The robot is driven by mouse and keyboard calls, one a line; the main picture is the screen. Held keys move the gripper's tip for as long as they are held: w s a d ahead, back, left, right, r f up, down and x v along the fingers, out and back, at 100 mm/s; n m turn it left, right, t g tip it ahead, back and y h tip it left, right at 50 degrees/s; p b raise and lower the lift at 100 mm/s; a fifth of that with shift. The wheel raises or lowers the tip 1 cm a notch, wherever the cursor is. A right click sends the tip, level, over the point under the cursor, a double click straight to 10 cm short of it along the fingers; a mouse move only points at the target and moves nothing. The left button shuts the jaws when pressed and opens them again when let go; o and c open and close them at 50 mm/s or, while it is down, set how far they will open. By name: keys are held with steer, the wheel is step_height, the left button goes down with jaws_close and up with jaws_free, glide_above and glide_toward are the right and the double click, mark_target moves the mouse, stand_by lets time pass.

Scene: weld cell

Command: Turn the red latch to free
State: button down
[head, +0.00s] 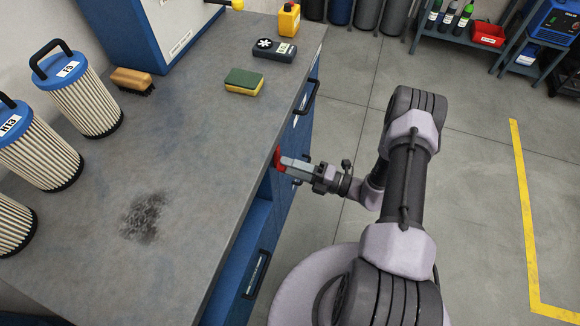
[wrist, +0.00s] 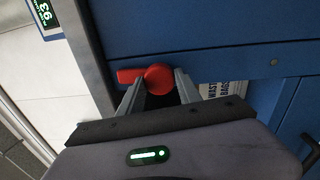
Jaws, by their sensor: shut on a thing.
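The red latch (wrist: 158,79) is on the blue front of the workbench, just under the worktop edge. In the wrist view it has a round red hub with a short arm pointing left. In the head view only a small red part of the latch (head: 277,157) shows at the bench edge. My gripper (wrist: 160,88) reaches the latch, with one finger on each side of the round hub, and is shut on it. My gripper also shows in the head view (head: 284,163), level with the bench front.
The grey worktop (head: 190,150) carries filter cartridges (head: 85,95), a brush (head: 132,80), a sponge (head: 243,82) and a dark meter (head: 274,50). Bench handles (head: 306,97) stick out along the front. The floor at right (head: 480,170) is open. A label (wrist: 218,89) sits right of the latch.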

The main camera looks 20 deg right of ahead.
steer(key=shift+n, duration=0.5)
steer(key=c, duration=0.8)
jaws_free()
steer(key=p+v, duration=0.2)
steer(key=v, duration=1.5)
steer(key=shift+s+d+f+p, duration=0.1)
steer(key=shift+s+d+p, duration=0.1)
steer(key=shift+p, duration=0.1)
